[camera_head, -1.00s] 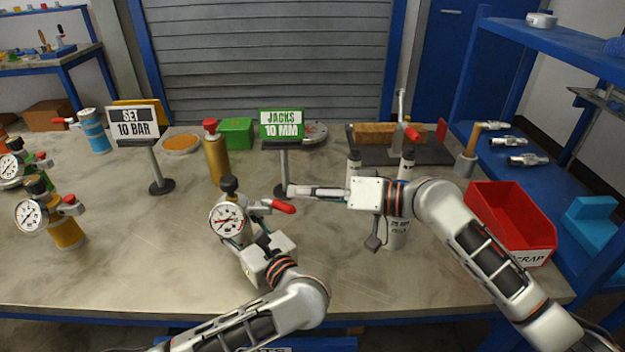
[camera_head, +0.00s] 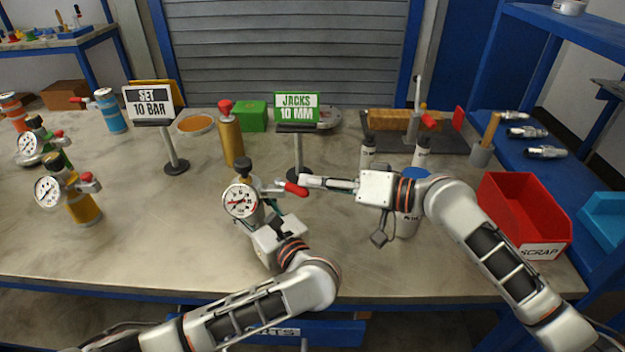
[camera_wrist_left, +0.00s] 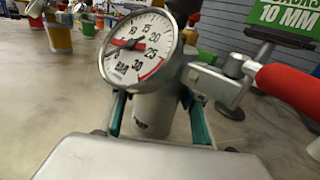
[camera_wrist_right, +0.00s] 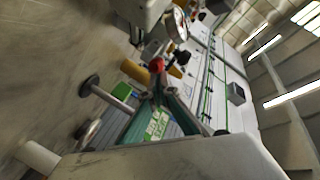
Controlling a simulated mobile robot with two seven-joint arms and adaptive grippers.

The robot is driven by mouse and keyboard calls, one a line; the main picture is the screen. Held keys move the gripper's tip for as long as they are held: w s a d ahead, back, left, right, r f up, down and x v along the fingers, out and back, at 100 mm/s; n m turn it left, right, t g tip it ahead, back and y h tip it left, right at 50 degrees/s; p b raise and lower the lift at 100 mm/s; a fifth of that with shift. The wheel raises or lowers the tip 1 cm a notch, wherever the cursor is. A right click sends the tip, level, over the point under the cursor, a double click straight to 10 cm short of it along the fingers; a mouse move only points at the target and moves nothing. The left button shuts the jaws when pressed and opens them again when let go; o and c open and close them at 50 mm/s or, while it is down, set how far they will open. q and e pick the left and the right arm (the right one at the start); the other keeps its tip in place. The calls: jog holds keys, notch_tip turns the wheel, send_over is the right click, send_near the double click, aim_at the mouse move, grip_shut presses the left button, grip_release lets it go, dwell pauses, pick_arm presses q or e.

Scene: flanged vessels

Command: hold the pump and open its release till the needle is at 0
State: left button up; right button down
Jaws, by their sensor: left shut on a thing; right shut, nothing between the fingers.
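The pump, with a grey body, black knob and round white gauge (camera_head: 241,200), stands upright at the table's middle. My left gripper (camera_head: 262,222) is shut around its body. In the left wrist view, teal finger pads flank the grey body (camera_wrist_left: 155,112). The red release lever (camera_head: 295,189) sticks out to the right, also large in the left wrist view (camera_wrist_left: 290,90). My right gripper (camera_head: 304,181) is shut and empty beside the lever's tip; contact cannot be told.
Other gauge pumps stand at left, including a yellow one (camera_head: 83,206). Behind are a gold bottle (camera_head: 231,143), the SET 10 BAR sign (camera_head: 148,103) and the JACKS 10 MM sign (camera_head: 297,107). A red scrap bin (camera_head: 522,215) is at right. The front table is clear.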

aim_at(300, 192)
jog(key=shift+s+a+m+t, duration=0.1)
jog(key=shift+s+m+t, duration=0.2)
jog(key=shift+t, duration=0.1)
jog(key=shift+s+a+m+t+h, duration=0.35)
jog(key=shift+s+m+t+h, duration=0.25)
jog(key=shift+t, duration=0.1)
jog(key=shift+s+a+r+m+t+h, duration=0.1)
jog(key=shift+s+a+m+t+h, duration=0.2)
jog(key=shift+m+t+h, duration=0.3)
jog(key=shift+s+a+m+t+h, duration=0.15)
jog(key=shift+s+m+t+h, duration=0.15)
jog(key=shift+m+t+h, duration=0.3)
jog(key=shift+s+a+r+m+t+h, duration=0.1)
jog(key=shift+s+a+m+t+h, duration=0.2)
jog(key=shift+m+t+h, duration=0.3)
jog(key=s+a, duration=0.1)
jog(key=a, duration=0.2)
jog(key=shift+s+f, duration=0.1)
jog(key=shift+s, duration=0.25)
pick_arm(q)
jog(key=shift+d, duration=0.2)
pick_arm(e)
jog(key=shift+s+a, duration=0.15)
jog(key=shift+a, duration=0.05)
